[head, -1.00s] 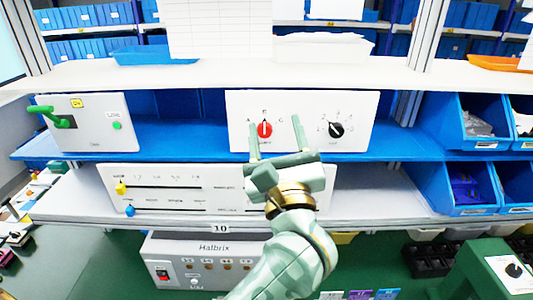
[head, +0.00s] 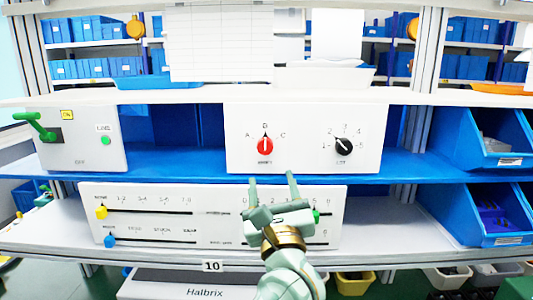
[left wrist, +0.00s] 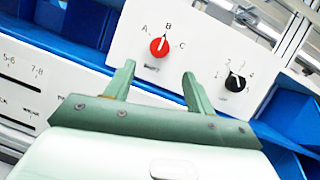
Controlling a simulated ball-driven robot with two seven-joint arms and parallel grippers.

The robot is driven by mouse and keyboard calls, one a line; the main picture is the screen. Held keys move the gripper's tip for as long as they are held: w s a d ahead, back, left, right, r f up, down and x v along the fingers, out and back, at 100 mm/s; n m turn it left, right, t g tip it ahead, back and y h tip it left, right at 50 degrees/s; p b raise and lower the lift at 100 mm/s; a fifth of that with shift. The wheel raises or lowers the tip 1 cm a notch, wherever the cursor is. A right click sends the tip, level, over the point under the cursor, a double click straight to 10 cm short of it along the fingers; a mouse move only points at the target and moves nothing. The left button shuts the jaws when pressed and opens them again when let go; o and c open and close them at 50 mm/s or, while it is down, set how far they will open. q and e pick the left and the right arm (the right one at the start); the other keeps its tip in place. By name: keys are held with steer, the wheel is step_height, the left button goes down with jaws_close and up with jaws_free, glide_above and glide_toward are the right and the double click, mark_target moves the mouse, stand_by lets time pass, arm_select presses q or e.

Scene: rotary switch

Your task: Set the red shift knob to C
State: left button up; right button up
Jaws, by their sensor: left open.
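The red shift knob (head: 265,146) sits on a white panel (head: 305,118) on the blue shelf, with letters A, B and C around it. Its white pointer points up to B. It also shows in the left wrist view (left wrist: 159,47), with the pointer towards B. My left gripper (head: 272,184) is open and empty, below and in front of the red knob, apart from it. In the left wrist view its two fingers (left wrist: 155,80) stand spread below the panel's knobs. My right gripper is in neither view.
A black knob (head: 343,146) with numbers around it is right of the red one. A slider panel (head: 150,190) stands on the lower shelf behind my gripper. A box with a green lever (head: 40,127) is at left, blue bins (head: 490,150) at right.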

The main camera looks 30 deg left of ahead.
mark_target(266, 149)
arm_select(q)
steer(key=p+x, duration=0.1)
steer(key=x, duration=0.7)
steer(key=shift+w+a+r, duration=0.15)
steer(key=shift+w+a, duration=0.05)
steer(key=shift+w, duration=0.15)
steer(key=c, duration=1)
